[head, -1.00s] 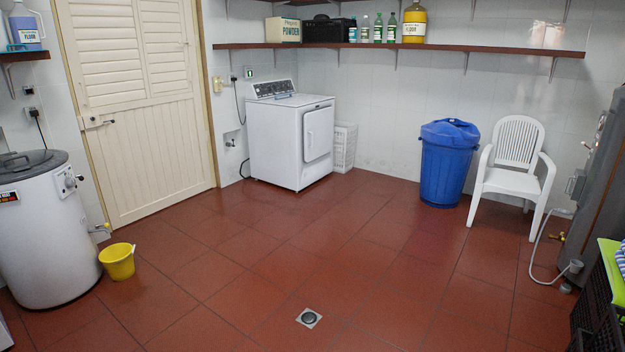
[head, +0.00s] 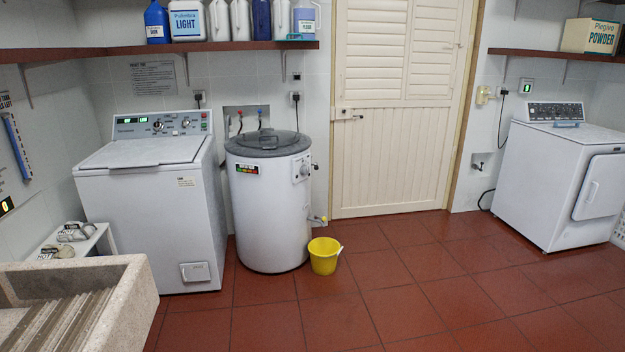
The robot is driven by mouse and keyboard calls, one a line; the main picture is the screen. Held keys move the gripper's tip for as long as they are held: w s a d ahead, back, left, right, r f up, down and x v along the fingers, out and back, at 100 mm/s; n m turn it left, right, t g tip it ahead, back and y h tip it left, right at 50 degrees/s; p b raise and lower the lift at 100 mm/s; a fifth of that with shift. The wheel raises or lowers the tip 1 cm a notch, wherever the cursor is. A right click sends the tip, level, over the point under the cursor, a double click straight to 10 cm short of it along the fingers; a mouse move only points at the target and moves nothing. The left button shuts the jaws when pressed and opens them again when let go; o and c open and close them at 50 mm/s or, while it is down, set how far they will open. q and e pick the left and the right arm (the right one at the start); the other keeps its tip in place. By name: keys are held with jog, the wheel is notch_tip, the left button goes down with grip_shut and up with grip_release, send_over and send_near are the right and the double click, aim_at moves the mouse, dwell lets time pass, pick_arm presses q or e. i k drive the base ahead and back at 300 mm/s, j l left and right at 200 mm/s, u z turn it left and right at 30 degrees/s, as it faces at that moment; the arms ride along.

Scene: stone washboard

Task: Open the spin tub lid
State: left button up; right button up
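The spin tub (head: 267,205) is a white upright cylinder standing on the floor left of the door, with a small dial panel on its upper right side. Its round grey lid (head: 268,141) lies flat on top, shut, with a dark handle across it. Neither of my grippers is in the head view.
A white top-loading washer (head: 155,215) stands left of the tub. A yellow bucket (head: 324,256) sits on the floor at the tub's right front. A stone washboard sink (head: 128,305) fills the lower left corner. The red tiled floor in front of the door (head: 395,110) is clear.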

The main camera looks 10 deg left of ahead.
aim_at(280, 138)
jog(key=i+j+u, duration=0.15)
jog(key=i+u, duration=0.15)
jog(key=i, duration=0.55)
jog(key=i+u, duration=0.3)
jog(key=i, duration=0.5)
